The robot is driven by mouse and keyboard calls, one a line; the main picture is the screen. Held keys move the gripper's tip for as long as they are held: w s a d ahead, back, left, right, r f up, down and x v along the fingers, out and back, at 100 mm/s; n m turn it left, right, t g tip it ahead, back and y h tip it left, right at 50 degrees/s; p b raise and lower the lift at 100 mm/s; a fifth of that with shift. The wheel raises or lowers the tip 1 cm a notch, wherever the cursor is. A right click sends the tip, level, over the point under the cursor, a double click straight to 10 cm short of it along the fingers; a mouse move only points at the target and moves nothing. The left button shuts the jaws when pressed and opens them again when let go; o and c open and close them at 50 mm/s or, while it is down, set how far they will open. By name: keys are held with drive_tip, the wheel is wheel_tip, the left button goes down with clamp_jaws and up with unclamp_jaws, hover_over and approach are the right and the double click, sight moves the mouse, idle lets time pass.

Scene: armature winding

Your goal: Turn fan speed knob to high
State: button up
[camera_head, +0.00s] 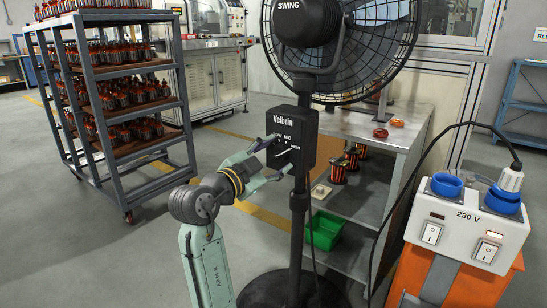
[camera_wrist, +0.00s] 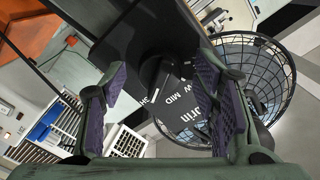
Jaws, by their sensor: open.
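The black pedestal fan (camera_head: 345,40) stands in the middle of the head view, with a black control box (camera_head: 300,125) marked "Velbrin" on its pole. The labels LOW, MID and HIGH show on the box face. My gripper (camera_head: 281,157) is at the left of this face, its fingers spread around the knob area.
A grey workbench (camera_head: 372,125) with copper-wound parts and a green bin (camera_head: 324,230) stands close behind the fan. A 230 V socket box (camera_head: 470,222) with a black cable is at right. A rack of armatures (camera_head: 115,90) stands at left.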

drive_tip(key=v, duration=1.2)
